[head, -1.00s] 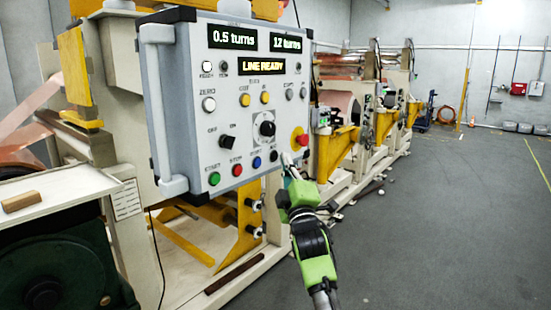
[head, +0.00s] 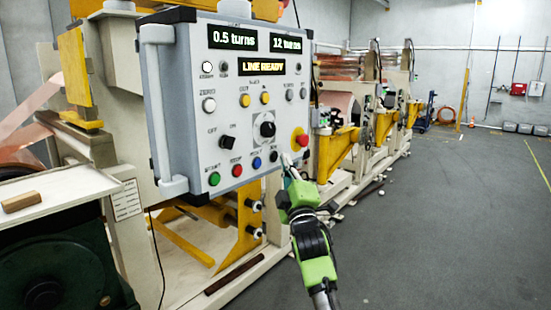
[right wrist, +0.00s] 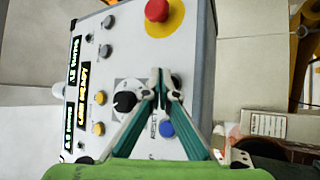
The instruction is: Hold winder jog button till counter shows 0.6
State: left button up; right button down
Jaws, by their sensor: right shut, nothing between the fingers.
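The control panel (head: 222,100) fills the middle of the head view. Its counter display (head: 232,37) reads 0.5 turns. A small black button (head: 274,155) sits at the right end of the bottom row, beside a blue button (head: 257,162); their labels are too blurred to read surely. My right gripper (head: 287,160) is shut and empty, its tips close to the black button. In the right wrist view the closed fingertips (right wrist: 165,75) overlap the black button (right wrist: 176,80); I cannot tell whether they touch it. The blue button (right wrist: 167,128) shows between the fingers. My left gripper is out of view.
A second display (head: 286,43) reads 12 turns, and a third (head: 261,67) reads LINE READY. A red emergency knob on a yellow base (head: 300,139) is just above my right gripper. Machine frames (head: 340,150) stand behind. The floor at right (head: 440,220) is clear.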

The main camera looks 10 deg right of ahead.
jog(key=shift+w, duration=0.1)
jog(key=shift+w+a+b, duration=0.3)
jog(key=shift+w+a+b, duration=0.25)
jog(key=shift+w+b, duration=0.05)
jog(key=shift+b, duration=0.1)
dwell(0.7)
jog(key=shift+s+d, duration=0.1)
dwell(1.1)
jog(key=shift+s+d+p, duration=0.4)
jog(key=shift+s+p, duration=0.2)
